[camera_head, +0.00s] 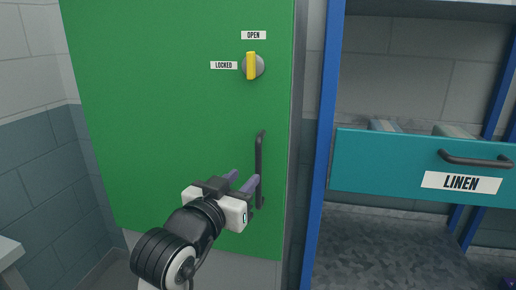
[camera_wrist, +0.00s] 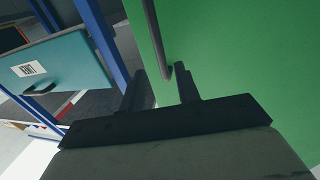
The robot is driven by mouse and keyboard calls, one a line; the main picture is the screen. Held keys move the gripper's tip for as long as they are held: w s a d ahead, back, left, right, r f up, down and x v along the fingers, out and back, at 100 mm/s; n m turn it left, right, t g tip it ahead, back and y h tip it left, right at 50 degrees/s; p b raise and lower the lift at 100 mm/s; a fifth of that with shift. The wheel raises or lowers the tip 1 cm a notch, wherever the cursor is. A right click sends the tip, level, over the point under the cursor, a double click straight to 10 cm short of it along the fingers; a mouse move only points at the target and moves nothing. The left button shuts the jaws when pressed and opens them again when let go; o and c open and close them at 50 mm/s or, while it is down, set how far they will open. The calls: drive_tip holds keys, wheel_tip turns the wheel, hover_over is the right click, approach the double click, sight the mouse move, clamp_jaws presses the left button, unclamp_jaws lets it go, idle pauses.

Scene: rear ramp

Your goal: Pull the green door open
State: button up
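The green door (camera_head: 165,95) fills the left of the head view and the right of the wrist view (camera_wrist: 245,55). I see no clear gap at its right edge. Its dark vertical bar handle (camera_head: 260,158) is near that edge. The yellow knob (camera_head: 251,66) above stands upright, pointing to the OPEN label (camera_head: 254,35), not the LOCKED label (camera_head: 223,65). My gripper (camera_head: 241,182) is open beside the handle's lower half. In the wrist view, the handle's end (camera_wrist: 166,68) appears between the two fingertips; I cannot tell whether they touch it.
A teal drawer (camera_head: 390,165) marked LINEN, with a dark handle (camera_head: 475,160), sits right of the door in a rack with blue posts (camera_head: 322,130). A pale surface (camera_head: 8,252) is at the lower left. Speckled grey floor (camera_head: 385,260) shows below the drawer.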

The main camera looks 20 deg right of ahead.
sight(257, 165)
drive_tip(key=p+x, duration=0.1)
drive_tip(key=x, duration=0.7)
drive_tip(key=shift+w+d+f, duration=0.1)
drive_tip(key=shift+w+d, duration=0.15)
clamp_jaws()
